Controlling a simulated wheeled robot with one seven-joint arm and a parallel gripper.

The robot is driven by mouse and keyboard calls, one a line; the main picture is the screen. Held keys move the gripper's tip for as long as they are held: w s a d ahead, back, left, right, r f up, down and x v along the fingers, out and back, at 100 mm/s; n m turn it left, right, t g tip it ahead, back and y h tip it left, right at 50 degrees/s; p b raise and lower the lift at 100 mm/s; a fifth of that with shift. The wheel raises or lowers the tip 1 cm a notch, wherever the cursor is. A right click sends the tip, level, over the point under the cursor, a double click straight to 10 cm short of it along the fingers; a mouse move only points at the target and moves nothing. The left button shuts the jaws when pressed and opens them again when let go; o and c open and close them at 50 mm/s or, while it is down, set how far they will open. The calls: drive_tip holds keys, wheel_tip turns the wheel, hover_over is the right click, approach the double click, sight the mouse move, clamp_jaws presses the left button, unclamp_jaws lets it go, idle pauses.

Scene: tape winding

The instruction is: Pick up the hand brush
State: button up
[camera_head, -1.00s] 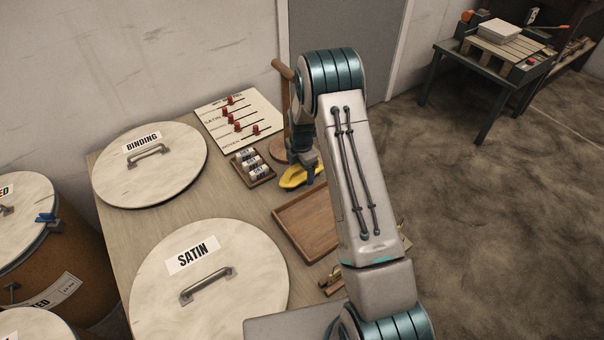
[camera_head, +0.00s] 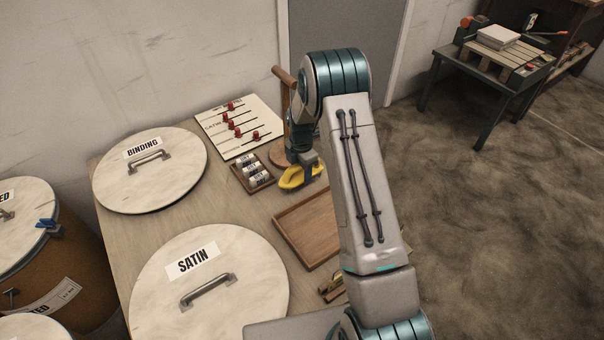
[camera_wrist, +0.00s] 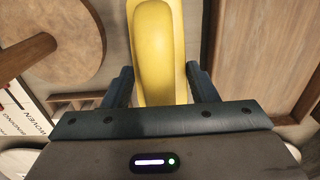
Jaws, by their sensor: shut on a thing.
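The hand brush (camera_head: 293,179) is yellow and sits at the far side of the wooden table, beside the round wooden stand. In the wrist view its smooth curved yellow body (camera_wrist: 157,50) runs up between my two fingers. My gripper (camera_wrist: 159,85) is shut on it. In the head view my gripper (camera_head: 308,182) reaches down onto the brush from above, and my arm covers part of the area to its right. The underside of the brush is hidden, so I cannot tell whether it touches the table.
An upright wooden stand (camera_head: 286,95) is close behind the brush. A small rack of labelled rolls (camera_head: 240,177) is at its left, and a wooden tray (camera_head: 303,238) is in front. A board with red sliders (camera_head: 255,115) and large BINDING (camera_head: 185,165) and SATIN (camera_head: 240,255) lids stand nearby.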

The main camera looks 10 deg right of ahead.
drive_tip(key=s+d+r+p, duration=0.1)
drive_tip(key=s+d+r, duration=0.5)
drive_tip(key=s+r, duration=0.2)
drive_tip(key=shift+s+d+r, duration=0.2)
drive_tip(key=shift+s, duration=0.75)
